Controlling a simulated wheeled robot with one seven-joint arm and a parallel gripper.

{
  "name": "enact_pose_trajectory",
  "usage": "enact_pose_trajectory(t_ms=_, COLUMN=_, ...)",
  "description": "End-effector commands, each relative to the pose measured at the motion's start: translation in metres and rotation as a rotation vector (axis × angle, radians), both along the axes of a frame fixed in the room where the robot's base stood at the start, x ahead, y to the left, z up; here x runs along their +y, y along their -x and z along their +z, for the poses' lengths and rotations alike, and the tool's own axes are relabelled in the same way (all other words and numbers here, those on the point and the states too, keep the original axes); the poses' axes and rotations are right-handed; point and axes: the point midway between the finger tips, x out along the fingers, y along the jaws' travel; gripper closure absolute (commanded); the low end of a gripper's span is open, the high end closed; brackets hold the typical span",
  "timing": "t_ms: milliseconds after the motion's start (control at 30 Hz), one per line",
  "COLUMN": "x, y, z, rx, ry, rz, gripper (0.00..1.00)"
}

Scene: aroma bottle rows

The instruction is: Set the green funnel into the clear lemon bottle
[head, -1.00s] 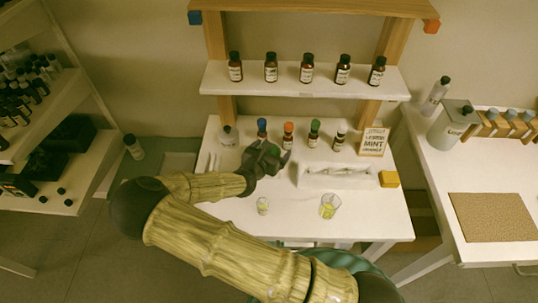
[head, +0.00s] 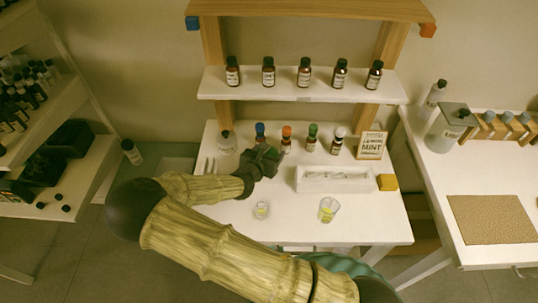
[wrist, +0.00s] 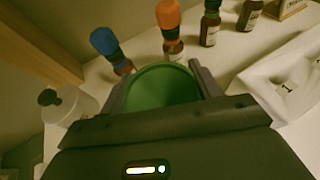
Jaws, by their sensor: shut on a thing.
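My gripper (head: 263,157) is shut on the green funnel (wrist: 165,86). The funnel's wide round mouth shows between the fingers in the wrist view, and its spout is hidden. The gripper is above the white table, in front of the blue-topped bottle (head: 260,132). A small clear glass vessel (head: 261,210) stands near the table's front, apart from the gripper. A clear bottle with a dark cap (head: 227,143) stands at the back left; it also shows in the wrist view (wrist: 72,106). No label is readable, so I cannot tell which is the lemon bottle.
A glass beaker with yellow liquid (head: 328,210) stands at the front. A white tray (head: 335,186), yellow block (head: 387,182) and mint sign (head: 371,145) are to the right. A bottle shelf (head: 303,92) rises behind.

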Motion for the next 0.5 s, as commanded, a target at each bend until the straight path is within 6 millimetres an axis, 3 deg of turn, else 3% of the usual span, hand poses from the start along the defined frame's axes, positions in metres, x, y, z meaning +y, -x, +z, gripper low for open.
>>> enact_pose_trajectory(t_ms=500, x=0.0, y=0.0, z=0.079, rx=-0.002, ry=-0.004, rz=-0.001, gripper=0.58)
